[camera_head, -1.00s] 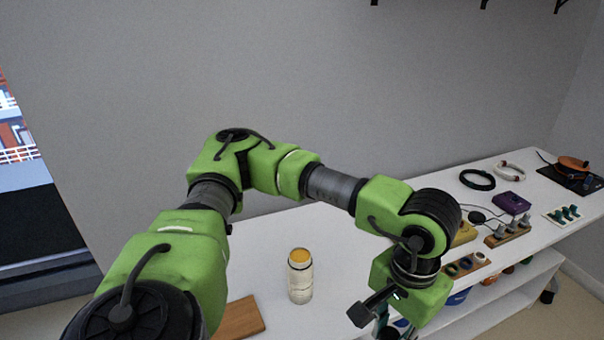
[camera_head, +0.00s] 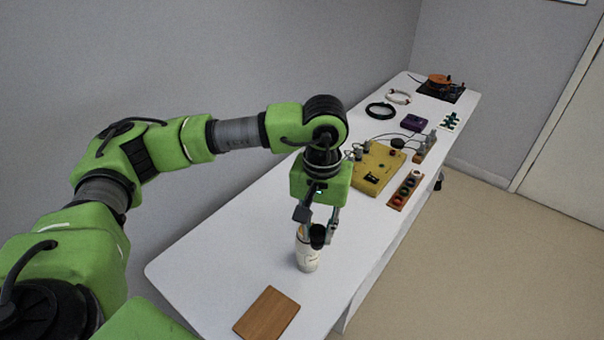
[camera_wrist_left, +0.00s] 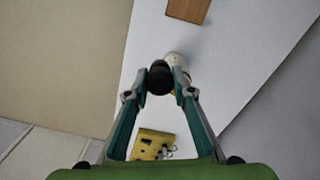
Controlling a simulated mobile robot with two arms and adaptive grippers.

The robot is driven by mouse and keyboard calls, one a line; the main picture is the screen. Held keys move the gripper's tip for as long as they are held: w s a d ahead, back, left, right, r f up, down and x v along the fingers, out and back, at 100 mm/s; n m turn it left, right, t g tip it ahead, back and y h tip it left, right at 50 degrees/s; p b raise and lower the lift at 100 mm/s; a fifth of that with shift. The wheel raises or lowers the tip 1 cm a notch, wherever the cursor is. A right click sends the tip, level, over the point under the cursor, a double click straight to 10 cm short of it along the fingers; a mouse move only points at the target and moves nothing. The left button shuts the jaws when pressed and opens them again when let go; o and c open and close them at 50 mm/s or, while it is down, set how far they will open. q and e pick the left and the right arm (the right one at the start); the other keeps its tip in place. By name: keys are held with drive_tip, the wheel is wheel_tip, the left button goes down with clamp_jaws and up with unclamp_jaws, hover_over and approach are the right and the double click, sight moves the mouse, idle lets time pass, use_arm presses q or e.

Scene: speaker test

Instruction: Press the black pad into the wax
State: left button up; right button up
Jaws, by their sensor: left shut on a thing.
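My left gripper (camera_head: 324,230) points down and is shut on a black round pad (camera_head: 317,237). The pad also shows between the fingertips in the left wrist view (camera_wrist_left: 159,78). In the wrist view the jar (camera_wrist_left: 176,62) is partly behind the pad. I cannot tell whether they touch. My right gripper is not in view.
A brown wooden board (camera_head: 267,313) lies on the near end of the white table (camera_head: 215,255). Farther back are a yellow box (camera_head: 377,167), a wooden strip with rings (camera_head: 405,190), a purple box (camera_head: 413,123), black and white rings and a turntable (camera_head: 440,88).

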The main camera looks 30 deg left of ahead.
use_arm(q)
drive_tip(key=w+a+r+n+p, duration=0.3)
drive_tip(key=w+a+p, duration=0.1)
drive_tip(key=w+p, duration=0.1)
drive_tip(key=shift+n, duration=0.5)
drive_tip(key=shift+w+a+f+b, duration=0.1)
drive_tip(key=shift+a+f+b, duration=0.1)
drive_tip(key=shift+f, duration=0.85)
drive_tip(key=shift+w+a+f+b, duration=0.15)
drive_tip(key=shift+f+b, duration=0.1)
drive_tip(key=shift+f, duration=0.75)
drive_tip(key=shift+w+a+f+b, duration=0.1)
drive_tip(key=shift+a+f+b, duration=0.1)
drive_tip(key=shift+f, duration=0.95)
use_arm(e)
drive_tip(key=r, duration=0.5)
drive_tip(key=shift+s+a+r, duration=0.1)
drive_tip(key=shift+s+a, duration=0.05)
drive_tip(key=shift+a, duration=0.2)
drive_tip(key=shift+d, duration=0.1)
use_arm(q)
drive_tip(key=shift+f+b, duration=0.45)
drive_tip(key=shift+b, duration=0.05)
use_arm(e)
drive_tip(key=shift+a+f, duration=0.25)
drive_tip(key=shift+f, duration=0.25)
